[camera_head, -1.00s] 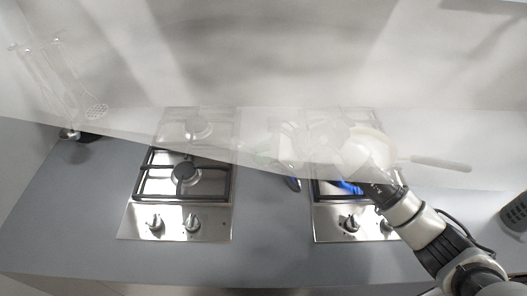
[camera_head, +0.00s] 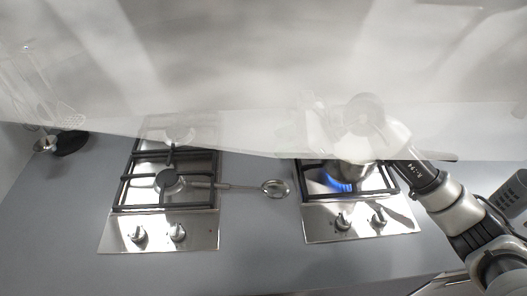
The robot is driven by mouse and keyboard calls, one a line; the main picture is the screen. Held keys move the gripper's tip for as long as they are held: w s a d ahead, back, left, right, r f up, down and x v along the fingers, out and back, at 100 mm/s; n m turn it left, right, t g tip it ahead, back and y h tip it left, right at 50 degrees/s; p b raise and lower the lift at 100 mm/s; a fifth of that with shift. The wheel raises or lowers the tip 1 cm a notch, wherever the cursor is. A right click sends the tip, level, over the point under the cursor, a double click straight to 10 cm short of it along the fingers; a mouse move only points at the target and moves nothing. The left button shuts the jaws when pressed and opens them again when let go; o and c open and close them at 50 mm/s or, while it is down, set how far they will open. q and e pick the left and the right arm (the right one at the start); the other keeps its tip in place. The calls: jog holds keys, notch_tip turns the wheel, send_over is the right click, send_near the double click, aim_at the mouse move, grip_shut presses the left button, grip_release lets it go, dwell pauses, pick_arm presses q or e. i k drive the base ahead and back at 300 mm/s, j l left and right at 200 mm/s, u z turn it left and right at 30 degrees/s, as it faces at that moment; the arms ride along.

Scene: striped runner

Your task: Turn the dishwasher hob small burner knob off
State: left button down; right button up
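The right hob (camera_head: 317,224) has a lit burner with a blue flame (camera_head: 335,183) on its left side. Two knobs sit on its front panel: a left knob (camera_head: 342,221) and a right knob (camera_head: 378,217). Which one serves the small burner I cannot tell. My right arm comes in from the lower right and reaches over the back of this hob. My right gripper (camera_head: 335,140) is a blurred shape behind the translucent hood, so its fingers are not clear. It is behind the knobs and apart from them. My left gripper is not in view.
A second hob (camera_head: 118,232) with two knobs stands at the left, unlit. A ladle (camera_head: 275,188) lies between the hobs. A pan partly shows behind the hood over the right hob. A translucent hood (camera_head: 230,60) covers the upper view. The front counter (camera_head: 260,258) is clear.

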aim_at(344, 222)
jog(key=z, duration=0.95)
